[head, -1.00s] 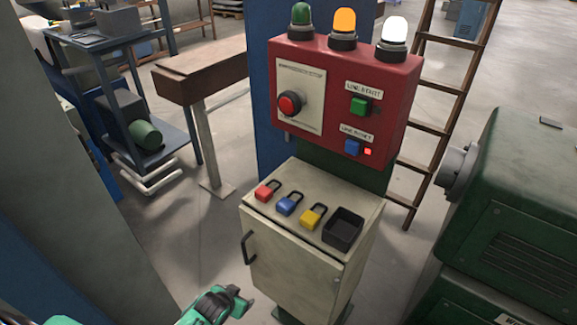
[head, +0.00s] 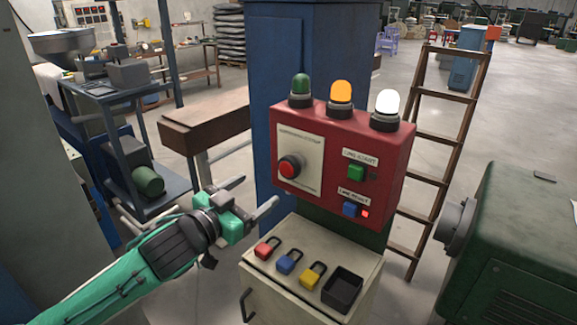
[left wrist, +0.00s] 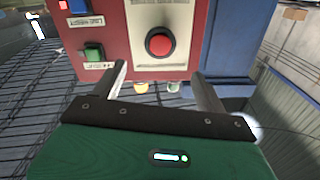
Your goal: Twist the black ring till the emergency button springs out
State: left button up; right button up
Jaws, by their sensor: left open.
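The red emergency button (head: 290,167) sits in a dark ring on a pale plate at the left of the red control box. It also shows in the left wrist view (left wrist: 160,43), beyond my fingertips and between their lines. The black ring (left wrist: 147,46) shows as a thin dark rim around the red cap. My left gripper (head: 253,197) is open and empty, left of the box and a little lower than the button, apart from it. Its two fingers (left wrist: 160,72) point toward the box in the wrist view. My right gripper is not in view.
The red box (head: 390,190) carries a green button (head: 356,173), a blue button (head: 350,209) and three lamps on top. Below, a cabinet top (head: 325,259) holds red, blue and yellow padlocks and a black tray (head: 342,290). A green machine (head: 520,240) stands at right.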

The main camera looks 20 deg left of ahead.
aim_at(285, 169)
pick_arm(q)
jog(key=p+x, duration=0.4)
jog(key=x, duration=0.7)
jog(key=shift+w, duration=0.15)
jog(key=shift+w+d+f, duration=0.1)
jog(key=shift+w+d, duration=0.15)
jog(key=shift+w, duration=0.45)
jog(key=c, duration=1)
jog(key=shift+o, duration=0.2)
